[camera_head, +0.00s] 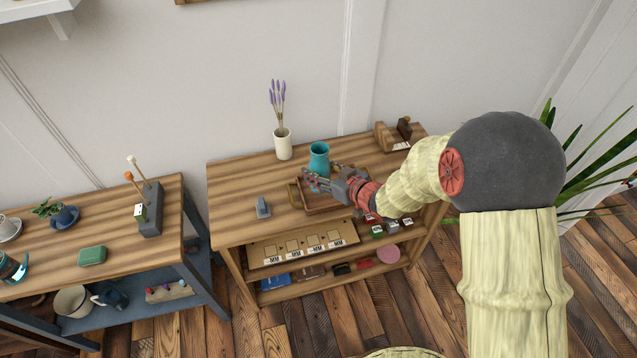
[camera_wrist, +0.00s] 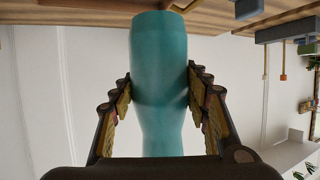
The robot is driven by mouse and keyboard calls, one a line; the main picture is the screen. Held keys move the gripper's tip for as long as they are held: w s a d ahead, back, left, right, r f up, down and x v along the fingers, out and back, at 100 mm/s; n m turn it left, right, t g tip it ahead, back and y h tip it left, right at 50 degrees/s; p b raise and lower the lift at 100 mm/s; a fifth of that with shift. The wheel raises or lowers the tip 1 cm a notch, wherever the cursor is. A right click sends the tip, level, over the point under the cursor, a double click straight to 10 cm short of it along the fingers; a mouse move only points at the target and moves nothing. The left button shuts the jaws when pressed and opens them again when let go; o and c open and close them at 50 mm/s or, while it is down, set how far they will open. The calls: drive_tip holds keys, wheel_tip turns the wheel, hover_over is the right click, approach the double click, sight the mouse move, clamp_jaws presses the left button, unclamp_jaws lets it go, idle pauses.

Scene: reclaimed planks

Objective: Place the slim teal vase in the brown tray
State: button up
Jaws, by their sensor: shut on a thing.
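The slim teal vase (camera_head: 319,157) is upright over the brown tray (camera_head: 296,197) on the wooden shelf unit in the head view. My gripper (camera_head: 313,180) reaches in from the right, low on the vase. In the wrist view the teal vase (camera_wrist: 160,85) stands between the two fingers of my gripper (camera_wrist: 162,110), which are shut on its sides. The arm and gripper hide part of the tray and the vase's base, so I cannot tell whether the vase touches the tray floor.
A white vase with lavender (camera_head: 283,143) stands behind and left of the tray. A grey object (camera_head: 263,207) lies left of the tray on the wooden top (camera_head: 235,190). A wooden holder (camera_head: 384,136) stands at the back right. The top is clear at left.

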drive_tip(key=w+f, duration=0.1)
drive_tip(key=w+f+b, duration=0.1)
drive_tip(key=f, duration=0.1)
drive_tip(key=w+f, duration=0.1)
drive_tip(key=shift+w+a+f, duration=0.15)
drive_tip(key=shift+a, duration=0.15)
drive_tip(key=shift+w+f+b, duration=0.15)
drive_tip(key=shift+f+b, duration=0.45)
drive_tip(key=shift+f, duration=0.3)
drive_tip(key=shift+w+f+b, duration=0.15)
drive_tip(key=shift+f+b, duration=0.45)
drive_tip(key=shift+f, duration=0.3)
drive_tip(key=shift+f, duration=0.15)
drive_tip(key=o, duration=1.4)
drive_tip(key=shift+c, duration=0.2)
drive_tip(key=shift+o, duration=0.2)
drive_tip(key=shift+s+r, duration=0.1)
drive_tip(key=shift+r, duration=0.15)
drive_tip(key=p+v, duration=0.3)
drive_tip(key=v, duration=0.9)
drive_tip(key=shift+p, duration=0.35)
